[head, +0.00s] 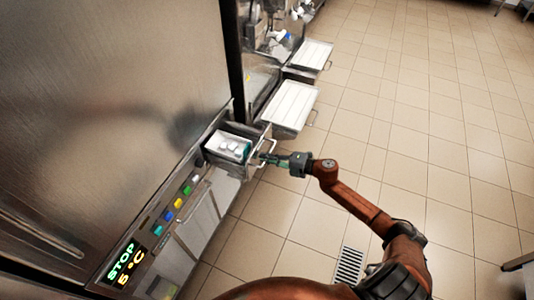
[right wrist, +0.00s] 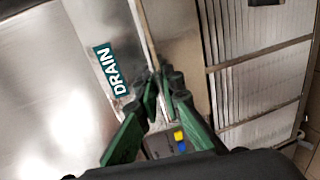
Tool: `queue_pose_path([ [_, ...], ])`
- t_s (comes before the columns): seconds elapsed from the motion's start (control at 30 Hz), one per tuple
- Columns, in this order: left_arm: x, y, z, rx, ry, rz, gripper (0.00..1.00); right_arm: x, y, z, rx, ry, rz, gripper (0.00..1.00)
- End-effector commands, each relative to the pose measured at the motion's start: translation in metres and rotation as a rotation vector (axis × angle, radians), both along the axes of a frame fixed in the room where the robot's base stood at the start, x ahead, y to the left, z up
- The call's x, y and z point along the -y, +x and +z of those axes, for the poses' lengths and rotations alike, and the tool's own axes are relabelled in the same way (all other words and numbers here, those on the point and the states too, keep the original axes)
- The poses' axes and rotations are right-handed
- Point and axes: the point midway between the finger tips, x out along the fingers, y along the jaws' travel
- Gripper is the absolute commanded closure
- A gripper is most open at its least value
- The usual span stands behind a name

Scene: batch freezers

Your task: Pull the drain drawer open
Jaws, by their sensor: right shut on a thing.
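The drain drawer (head: 247,136) stands out from the machine front in the head view, its top open and a few small white pieces inside. Its bar handle (head: 270,146) is on the side facing the floor. In the right wrist view a green DRAIN label (right wrist: 112,70) is on a bare metal face. My right gripper (head: 267,157) is at the handle; in the right wrist view its green fingers (right wrist: 164,88) are closed together at a thin metal bar (right wrist: 143,30). The exact contact is partly hidden by the fingertips. My left gripper is not in view.
Two flat white-topped trays (head: 290,106) with handles jut out farther along the row. A control panel (head: 150,245) with coloured buttons and a lit STOP display is at lower left. The tiled floor (head: 420,130) on the right is open, with a floor grate (head: 348,267).

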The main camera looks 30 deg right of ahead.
Motion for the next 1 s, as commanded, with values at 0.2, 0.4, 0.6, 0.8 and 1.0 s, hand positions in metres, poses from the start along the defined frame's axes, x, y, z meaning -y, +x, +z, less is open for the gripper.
queue_pose_path([
  [0.2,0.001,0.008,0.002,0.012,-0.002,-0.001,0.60,0.007,-0.009,-0.001,-0.003,-0.002,0.011,1.00],
  [0.4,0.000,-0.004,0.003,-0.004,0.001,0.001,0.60,0.011,-0.013,-0.001,-0.001,0.000,0.013,1.00],
  [0.6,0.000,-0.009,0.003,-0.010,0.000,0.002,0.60,0.013,-0.014,-0.001,-0.001,0.000,0.011,1.00],
  [0.8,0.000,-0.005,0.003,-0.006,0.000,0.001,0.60,0.013,-0.014,-0.001,-0.001,0.000,0.011,0.89],
  [1.0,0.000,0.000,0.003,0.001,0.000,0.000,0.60,0.012,-0.013,-0.001,-0.001,0.000,0.011,0.85],
])
